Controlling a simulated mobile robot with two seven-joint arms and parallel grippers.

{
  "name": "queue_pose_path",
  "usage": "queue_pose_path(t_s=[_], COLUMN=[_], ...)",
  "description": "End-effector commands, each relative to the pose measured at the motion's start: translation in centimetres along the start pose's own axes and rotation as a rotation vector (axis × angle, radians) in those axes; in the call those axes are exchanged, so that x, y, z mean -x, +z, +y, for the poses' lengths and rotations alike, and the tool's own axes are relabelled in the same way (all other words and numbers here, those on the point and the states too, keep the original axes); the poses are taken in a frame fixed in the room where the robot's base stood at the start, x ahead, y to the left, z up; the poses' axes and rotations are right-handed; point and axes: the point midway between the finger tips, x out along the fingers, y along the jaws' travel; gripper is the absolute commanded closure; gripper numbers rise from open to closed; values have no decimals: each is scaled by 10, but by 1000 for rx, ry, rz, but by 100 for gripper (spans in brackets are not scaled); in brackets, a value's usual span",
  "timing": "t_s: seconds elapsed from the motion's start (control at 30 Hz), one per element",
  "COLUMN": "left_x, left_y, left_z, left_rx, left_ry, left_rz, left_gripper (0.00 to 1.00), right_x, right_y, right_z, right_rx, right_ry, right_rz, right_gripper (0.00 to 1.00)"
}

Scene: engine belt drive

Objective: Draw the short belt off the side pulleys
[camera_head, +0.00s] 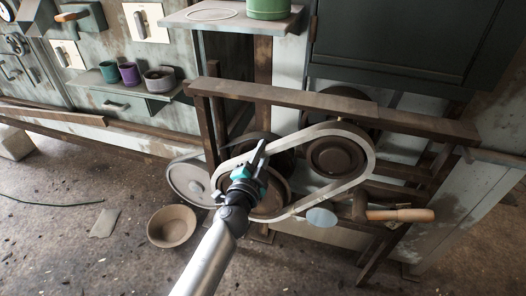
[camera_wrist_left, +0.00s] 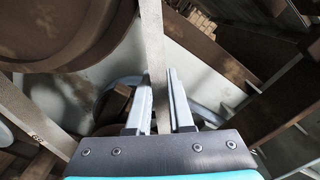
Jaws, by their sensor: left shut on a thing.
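The short belt (camera_head: 352,130) is a pale grey loop, long and tilted, its outline running around the brown right pulley (camera_head: 337,157) and the lower left pulley (camera_head: 274,196). I cannot tell whether it sits in their grooves or in front of them. My left gripper (camera_head: 260,152) reaches up from below and is shut on the belt's left part. In the left wrist view the belt (camera_wrist_left: 153,45) passes as a flat strip between the two fingers (camera_wrist_left: 161,85) of my gripper. My gripper and forearm hide part of the lower left pulley. My right gripper is not in view.
A brown frame beam (camera_head: 300,97) crosses above the pulleys. A grey disc (camera_head: 187,181) is left of the belt. A brown bowl (camera_head: 171,226) stands on the floor. Open floor lies in front.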

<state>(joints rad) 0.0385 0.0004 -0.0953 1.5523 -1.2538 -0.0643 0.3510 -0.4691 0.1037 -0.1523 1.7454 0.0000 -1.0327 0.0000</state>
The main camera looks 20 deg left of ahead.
Motion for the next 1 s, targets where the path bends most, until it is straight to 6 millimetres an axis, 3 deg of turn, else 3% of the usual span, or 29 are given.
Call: queue_pose_path(t_s=[1.0], left_x=[4], left_y=[-5], left_z=[-5], left_rx=[2], left_ry=[-1], left_rz=[2], left_gripper=[100], right_x=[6], right_y=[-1], right_z=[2], right_rx=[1], right_ry=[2], right_rz=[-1], right_gripper=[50])
